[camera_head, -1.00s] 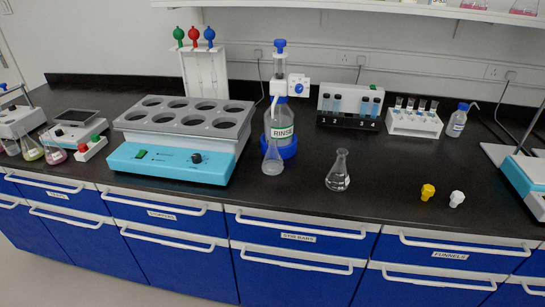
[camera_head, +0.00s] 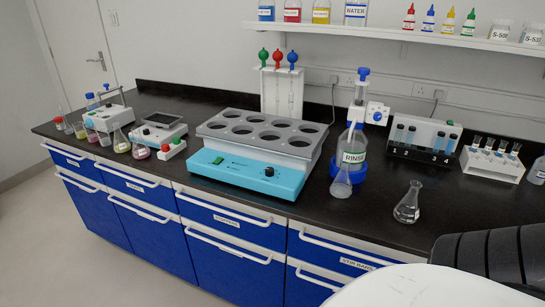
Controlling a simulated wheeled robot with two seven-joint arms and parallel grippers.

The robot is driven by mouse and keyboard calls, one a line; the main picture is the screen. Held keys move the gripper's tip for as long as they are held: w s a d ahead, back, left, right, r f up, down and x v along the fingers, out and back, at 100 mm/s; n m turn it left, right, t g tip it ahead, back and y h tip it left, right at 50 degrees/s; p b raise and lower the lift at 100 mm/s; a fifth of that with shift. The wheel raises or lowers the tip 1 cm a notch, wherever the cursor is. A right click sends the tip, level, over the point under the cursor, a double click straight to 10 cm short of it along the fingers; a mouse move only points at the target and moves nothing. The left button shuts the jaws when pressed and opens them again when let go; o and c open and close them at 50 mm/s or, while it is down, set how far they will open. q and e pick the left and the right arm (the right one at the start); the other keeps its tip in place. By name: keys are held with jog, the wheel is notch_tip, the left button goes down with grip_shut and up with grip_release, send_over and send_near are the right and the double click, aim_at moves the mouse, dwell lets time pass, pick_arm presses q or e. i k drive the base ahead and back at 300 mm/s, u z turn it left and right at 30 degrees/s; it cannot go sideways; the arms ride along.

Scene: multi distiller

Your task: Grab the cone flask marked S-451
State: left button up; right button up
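No S-451 mark can be read on any flask. A clear cone flask (camera_head: 408,203) stands upright on the black bench at right, with a little clear liquid. Neither of my grippers is in view; a white and black ridged part of my own body fills the lower right corner.
A blue-and-grey multi-hole heating bath (camera_head: 247,163) takes up the bench middle. A rack with green, red and blue bulbs (camera_head: 282,92) stands behind it. Tube racks (camera_head: 492,162) stand at right. The upper shelf (camera_head: 400,35) holds bottles and labelled jars. Bench between bath and clear flask is partly free.

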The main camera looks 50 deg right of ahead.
aim_at(341, 187)
jog(key=u, duration=0.15)
jog(key=i, duration=2)
jog(key=z, duration=2.8)
